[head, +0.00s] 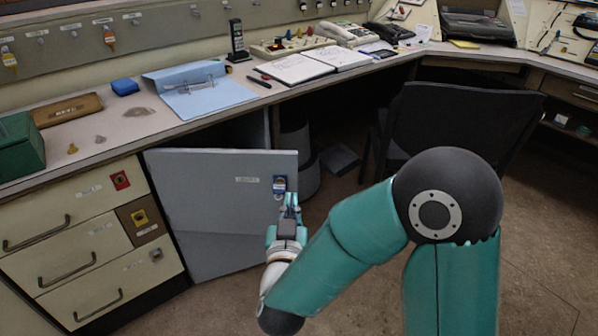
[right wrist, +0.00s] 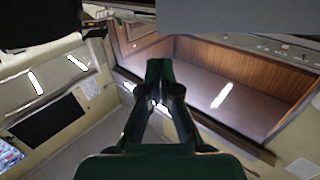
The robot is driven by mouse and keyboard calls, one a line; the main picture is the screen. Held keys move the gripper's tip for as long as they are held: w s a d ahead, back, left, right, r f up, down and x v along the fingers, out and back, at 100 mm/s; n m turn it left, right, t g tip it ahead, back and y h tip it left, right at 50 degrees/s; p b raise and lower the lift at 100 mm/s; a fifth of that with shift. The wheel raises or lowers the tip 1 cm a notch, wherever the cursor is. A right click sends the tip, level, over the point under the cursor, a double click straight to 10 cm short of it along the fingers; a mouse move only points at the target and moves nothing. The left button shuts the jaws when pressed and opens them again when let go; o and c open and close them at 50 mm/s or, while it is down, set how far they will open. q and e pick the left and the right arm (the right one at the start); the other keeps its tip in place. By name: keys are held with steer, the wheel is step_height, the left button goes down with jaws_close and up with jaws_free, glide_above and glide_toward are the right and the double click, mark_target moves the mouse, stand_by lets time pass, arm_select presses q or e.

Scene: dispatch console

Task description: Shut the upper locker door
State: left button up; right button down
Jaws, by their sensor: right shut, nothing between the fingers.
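The grey locker door (head: 215,205) stands open under the desk, beside the drawers, in the head view. It has a small label and a blue-and-white latch plate (head: 279,184) near its right edge. A dark opening shows above and behind it. My right gripper (head: 290,200) is in front of the door's right edge, just below the latch plate, and hides part of the door. I cannot tell whether it touches the door. In the right wrist view its fingers (right wrist: 160,80) are together with nothing between them. My left gripper is not in view.
Drawers (head: 62,240) stand left of the door. The desk top (head: 140,125) above carries a blue binder (head: 205,98), an open notebook (head: 300,68) and phones. A black chair (head: 455,120) stands at the right. A grey bin (head: 300,160) is behind the door. Brown floor lies in front.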

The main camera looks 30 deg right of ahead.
mark_target(295, 159)
steer(key=b+x, duration=0.2)
steer(key=x, duration=1.1)
